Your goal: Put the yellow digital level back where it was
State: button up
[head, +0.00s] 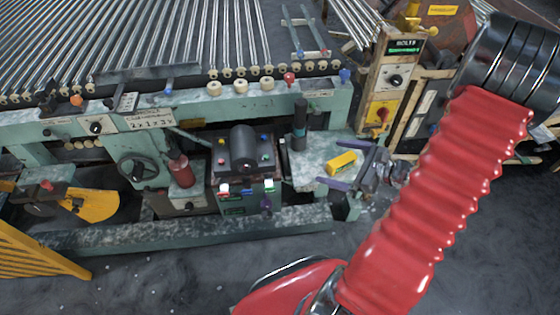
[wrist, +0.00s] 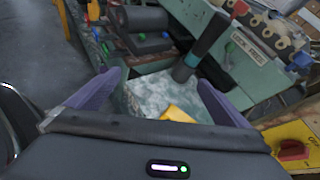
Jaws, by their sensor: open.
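The yellow digital level (head: 341,163) is a small yellow block lying on a worn, pale green shelf (head: 310,174) of the machine in the head view. My gripper (head: 352,166) has its two purple fingers spread, one on the far side of the level and one on the near side. In the wrist view my gripper (wrist: 160,92) is open, and part of the level (wrist: 177,114) shows between the fingers, its lower part hidden by the gripper body. I cannot tell whether a finger touches it.
A dark upright cylinder (head: 299,124) stands at the back of the shelf, left of the level. A black control box (head: 243,150) with coloured knobs is further left. A panel with a yellow switch plate (head: 381,113) rises at the right. Open floor lies in front.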

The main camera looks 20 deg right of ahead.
jog(key=s+a+r+n+g, duration=0.2)
jog(key=a+r+n+g, duration=0.2)
jog(key=a+r+n, duration=0.35)
jog(key=s+a+r+n+g, duration=0.1)
jog(key=a+r+n+g, duration=0.3)
jog(key=a+n, duration=0.55)
jog(key=s+a+r+n+t+h, duration=0.1)
jog(key=s+a+r+n+h, duration=0.2)
jog(key=r+n, duration=0.2)
jog(key=s+a+r+n+t+h, duration=0.1)
jog(key=s+a+r+n+h, duration=0.2)
jog(key=r, duration=0.4)
jog(key=shift+s+n, duration=0.55)
jog(key=shift+n, duration=0.75)
jog(key=shift+a, duration=0.1)
